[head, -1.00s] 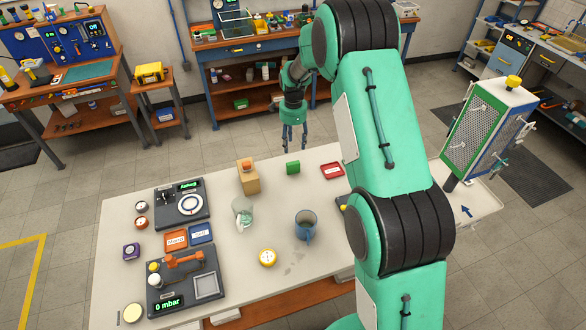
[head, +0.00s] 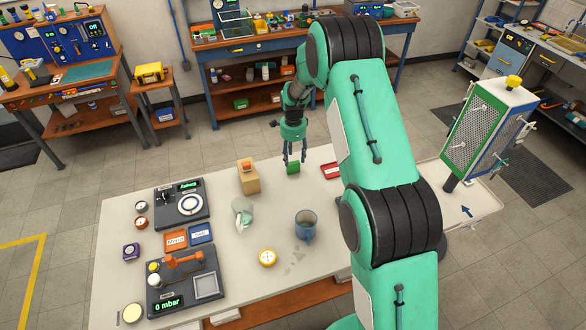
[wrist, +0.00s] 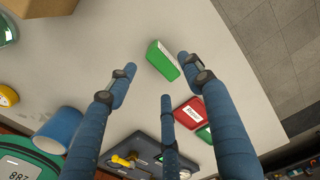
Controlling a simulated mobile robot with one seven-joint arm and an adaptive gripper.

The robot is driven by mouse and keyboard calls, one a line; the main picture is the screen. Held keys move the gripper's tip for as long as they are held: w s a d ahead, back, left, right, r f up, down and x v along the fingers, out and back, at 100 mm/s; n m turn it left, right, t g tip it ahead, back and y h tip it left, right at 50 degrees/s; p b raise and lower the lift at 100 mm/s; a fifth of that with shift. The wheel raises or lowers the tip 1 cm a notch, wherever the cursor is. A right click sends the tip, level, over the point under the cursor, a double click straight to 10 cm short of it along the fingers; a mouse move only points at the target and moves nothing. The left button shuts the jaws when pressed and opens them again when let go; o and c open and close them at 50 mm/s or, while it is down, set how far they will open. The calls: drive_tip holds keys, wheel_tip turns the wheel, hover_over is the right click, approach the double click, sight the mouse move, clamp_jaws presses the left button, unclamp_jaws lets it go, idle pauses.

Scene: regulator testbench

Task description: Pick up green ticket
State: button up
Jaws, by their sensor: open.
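The green ticket (head: 293,168) is a small green block standing on the far part of the pale table, right of a cardboard-coloured box. In the wrist view the green ticket (wrist: 163,61) shows a white face and lies just beyond the fingertips, between the two upper ones. My gripper (head: 296,157) points down above the ticket, its blue fingers spread and empty. The gripper's fingers also show in the wrist view (wrist: 156,66). I cannot tell how much height is left between fingertips and ticket.
The cardboard-coloured box (head: 248,180) stands left of the ticket. A blue mug (head: 306,225) and a clear jar (head: 243,212) stand nearer. The table (head: 205,275) is clear immediately around the ticket.

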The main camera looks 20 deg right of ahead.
sight(293, 164)
drive_tip(key=shift+f, duration=0.15)
drive_tip(key=shift+f, duration=2.45)
drive_tip(key=c, duration=1.1)
